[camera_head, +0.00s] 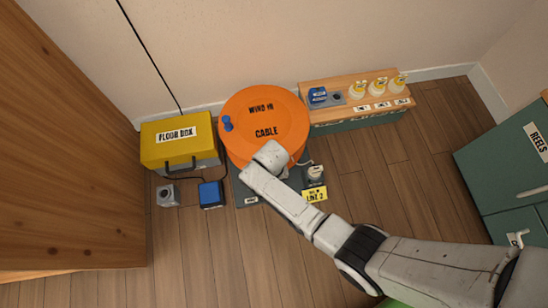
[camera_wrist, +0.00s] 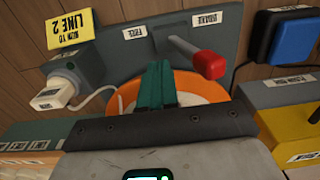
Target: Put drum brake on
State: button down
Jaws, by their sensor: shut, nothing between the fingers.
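The orange cable drum (camera_head: 240,110), marked WIND IN and CABLE, stands against the wall with a blue knob (camera_head: 227,124) on its face. In the wrist view, part of its orange rim (camera_wrist: 215,85) shows behind my fingers. A brake lever with a red grip (camera_wrist: 210,65) on a grey rod sticks out of the dark grey base plate (camera_wrist: 110,45). A FREE label (camera_wrist: 135,33) is left of the rod's root, another label (camera_wrist: 208,18) right of it. My gripper (camera_wrist: 155,72) has its teal fingers together and empty, just left of the red grip. The head view hides the lever and fingers.
A yellow floor box (camera_head: 180,140) stands left of the drum, with a blue box (camera_head: 210,194) before it. A white plug (camera_wrist: 55,92) and LINE 2 sign (camera_head: 315,195) sit beside the base. A wooden-topped bench (camera_head: 350,88) is right.

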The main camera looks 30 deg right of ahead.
jog(key=r+p, duration=0.2)
jog(key=d+r+p, duration=0.1)
jog(key=r+p, duration=0.2)
jog(key=shift+s+r, duration=0.1)
jog(key=shift+s, duration=0.1)
dwell(0.6)
